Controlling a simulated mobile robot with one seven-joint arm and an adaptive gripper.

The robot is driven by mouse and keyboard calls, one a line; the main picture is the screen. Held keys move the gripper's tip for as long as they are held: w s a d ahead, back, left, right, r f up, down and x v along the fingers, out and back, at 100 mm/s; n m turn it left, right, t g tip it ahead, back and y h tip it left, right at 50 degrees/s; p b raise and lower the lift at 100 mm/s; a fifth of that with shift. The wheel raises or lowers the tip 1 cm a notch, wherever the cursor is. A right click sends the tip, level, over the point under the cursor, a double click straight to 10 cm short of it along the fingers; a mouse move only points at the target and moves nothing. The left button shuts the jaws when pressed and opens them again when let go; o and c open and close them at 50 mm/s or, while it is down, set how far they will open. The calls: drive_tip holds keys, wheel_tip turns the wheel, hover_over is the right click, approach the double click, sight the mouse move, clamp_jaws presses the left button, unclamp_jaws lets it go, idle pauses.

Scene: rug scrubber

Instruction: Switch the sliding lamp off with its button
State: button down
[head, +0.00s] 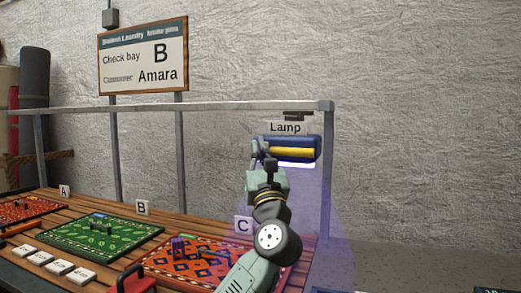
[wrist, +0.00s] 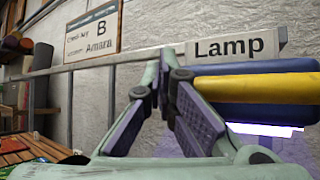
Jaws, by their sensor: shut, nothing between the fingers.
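The sliding lamp (head: 304,152) is a blue housing with a yellow band, hung from the right end of a grey rail. It is lit: a pale strip glows along its underside and a violet glow falls below it. A "Lamp" label (head: 286,128) sits above it. The lamp also fills the right side of the wrist view (wrist: 270,90), with the bright strip under it. My gripper (head: 262,150) is shut and empty, in front of the lamp's left end in the head view. I cannot tell whether it touches the lamp. I cannot make out the button in either view.
The rail (head: 200,106) runs above a slatted wooden bench with patterned rugs at bays A, B and C. My arm partly hides the orange rug (head: 190,262). A sign (head: 143,55) reads bay B, Amara. The wall right of the lamp is clear.

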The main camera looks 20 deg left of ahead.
drive_tip(key=shift+w, duration=0.1)
drive_tip(key=shift+w, duration=0.35)
drive_tip(key=shift+w, duration=0.35)
idle(0.5)
drive_tip(key=shift+s, duration=0.8)
drive_tip(key=shift+s, duration=0.1)
drive_tip(key=s, duration=0.5)
drive_tip(key=shift+s+a, duration=0.1)
drive_tip(key=shift+s, duration=0.3)
